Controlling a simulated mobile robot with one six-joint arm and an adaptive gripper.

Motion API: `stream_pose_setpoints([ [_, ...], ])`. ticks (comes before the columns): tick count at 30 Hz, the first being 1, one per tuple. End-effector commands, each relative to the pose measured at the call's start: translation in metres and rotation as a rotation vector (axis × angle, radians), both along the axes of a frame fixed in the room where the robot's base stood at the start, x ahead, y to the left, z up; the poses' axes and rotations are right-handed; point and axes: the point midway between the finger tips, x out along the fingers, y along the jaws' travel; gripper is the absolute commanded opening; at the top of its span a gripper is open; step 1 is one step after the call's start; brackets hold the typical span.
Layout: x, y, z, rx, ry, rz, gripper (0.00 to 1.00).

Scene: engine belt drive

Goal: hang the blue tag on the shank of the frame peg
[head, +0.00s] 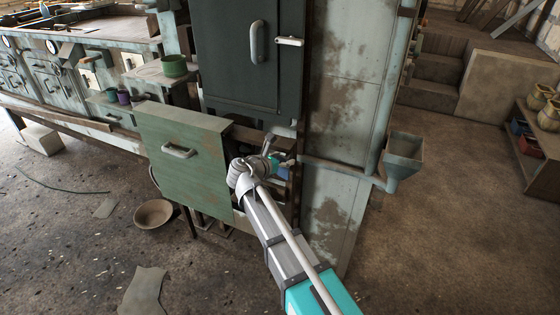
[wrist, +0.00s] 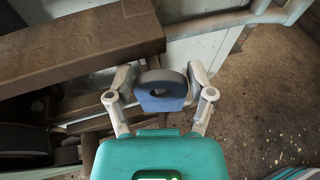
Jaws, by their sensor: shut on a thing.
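The blue tag (wrist: 160,103) is a flat piece with a rounded top and a round hole, seen in the wrist view. My gripper (wrist: 161,78) is shut on it, with a pale finger on each side and the holed end pointing away from my palm. In the head view my gripper (head: 282,160) is partly hidden by my own arm, beside the open green drawer front at the machine. A small blue patch shows there, too small to tell clearly. I cannot make out the frame peg or its shank in either view.
A rusty brown beam (wrist: 85,45) lies close to the left of the tag. A pale pipe (wrist: 215,24) runs just beyond it. In the head view the green drawer front (head: 185,150) stands left of my arm, and a grey funnel (head: 404,155) is at the right.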

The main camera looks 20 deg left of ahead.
Motion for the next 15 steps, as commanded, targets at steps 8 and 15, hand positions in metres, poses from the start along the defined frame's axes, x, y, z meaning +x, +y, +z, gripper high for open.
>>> stream_pose_setpoints([
  [8, 0.012, 0.0, 0.0, 0.0, 0.0, 0.0, 0.37],
  [15, 0.023, -0.002, -0.002, 0.001, 0.0, 0.0, 0.37],
])
